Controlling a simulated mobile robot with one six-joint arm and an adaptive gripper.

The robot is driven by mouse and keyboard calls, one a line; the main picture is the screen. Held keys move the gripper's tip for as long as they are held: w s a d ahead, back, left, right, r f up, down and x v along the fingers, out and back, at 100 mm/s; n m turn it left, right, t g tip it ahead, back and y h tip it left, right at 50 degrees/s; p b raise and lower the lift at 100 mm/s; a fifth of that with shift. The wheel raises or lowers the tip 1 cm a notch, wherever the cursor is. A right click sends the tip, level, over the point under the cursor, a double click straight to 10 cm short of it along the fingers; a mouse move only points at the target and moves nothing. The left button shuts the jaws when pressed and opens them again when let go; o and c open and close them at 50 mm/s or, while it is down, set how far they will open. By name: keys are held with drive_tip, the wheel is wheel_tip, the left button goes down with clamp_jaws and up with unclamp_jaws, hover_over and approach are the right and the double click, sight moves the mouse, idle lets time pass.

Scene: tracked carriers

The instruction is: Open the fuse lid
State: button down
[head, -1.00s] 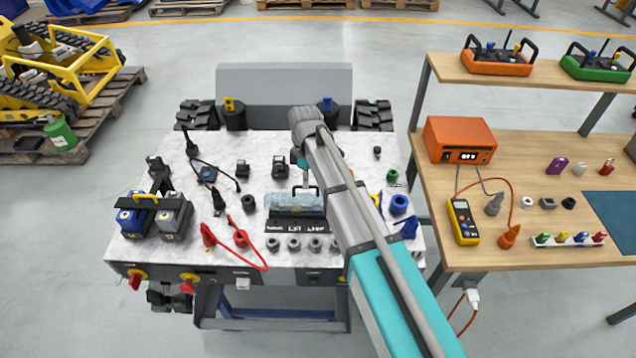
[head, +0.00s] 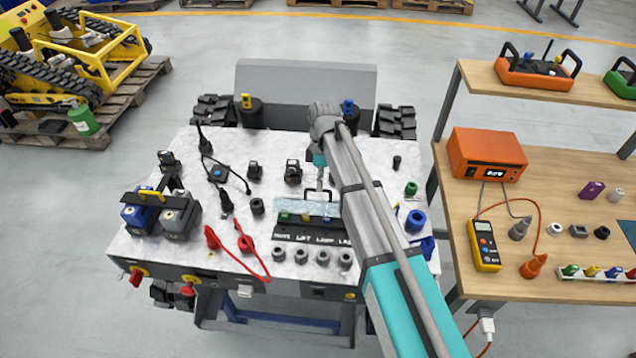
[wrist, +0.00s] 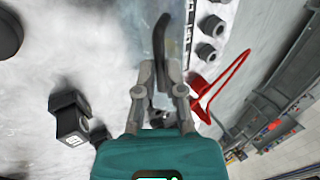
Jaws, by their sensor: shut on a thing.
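The fuse lid (head: 292,206) is a clear, pale cover on the fuse block at the front middle of the worktop. It stands tilted up, and coloured fuses (head: 306,218) show at its lower edge. My gripper (head: 320,187) is at the lid's dark handle, at the back of the lid. In the wrist view, the black curved handle (wrist: 160,38) runs between the fingertips of my gripper (wrist: 161,68). The fingers are shut on it. The clear lid itself is hard to make out there.
A labelled strip (head: 312,236) and a row of grey knobs (head: 302,256) lie in front of the lid. A red cable (head: 257,262) loops to the left.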

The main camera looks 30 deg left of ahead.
drive_tip(key=shift+s+d, duration=0.1)
drive_tip(key=shift+d, duration=0.15)
drive_tip(key=c, duration=0.7)
unclamp_jaws()
drive_tip(key=shift+s+a, duration=0.1)
drive_tip(key=shift+a, duration=0.1)
drive_tip(key=shift+c, duration=0.3)
